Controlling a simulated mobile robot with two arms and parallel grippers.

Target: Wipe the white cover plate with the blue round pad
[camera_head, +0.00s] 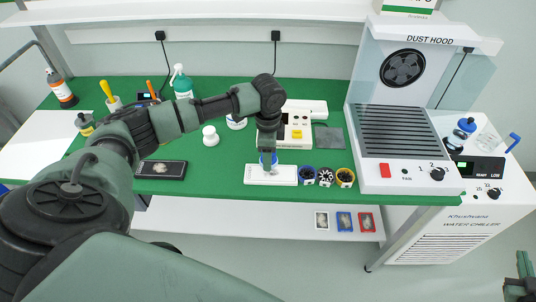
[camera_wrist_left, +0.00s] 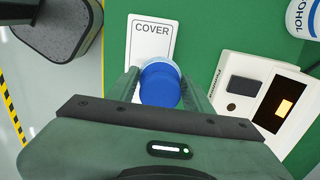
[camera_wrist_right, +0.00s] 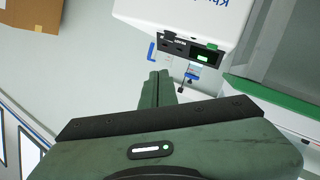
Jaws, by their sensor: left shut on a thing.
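The white cover plate (camera_head: 284,175) lies flat near the front edge of the green bench mat. In the left wrist view the plate (camera_wrist_left: 150,42), marked COVER, extends away from my fingers.
Three small round parts (camera_head: 326,176) stand just right of the plate. A white device (camera_head: 294,130) sits behind it. A dark phone-like device (camera_head: 162,169) lies to the left. The dust hood (camera_head: 404,130) stands on the right. A white bottle (camera_head: 181,84) stands at the back.

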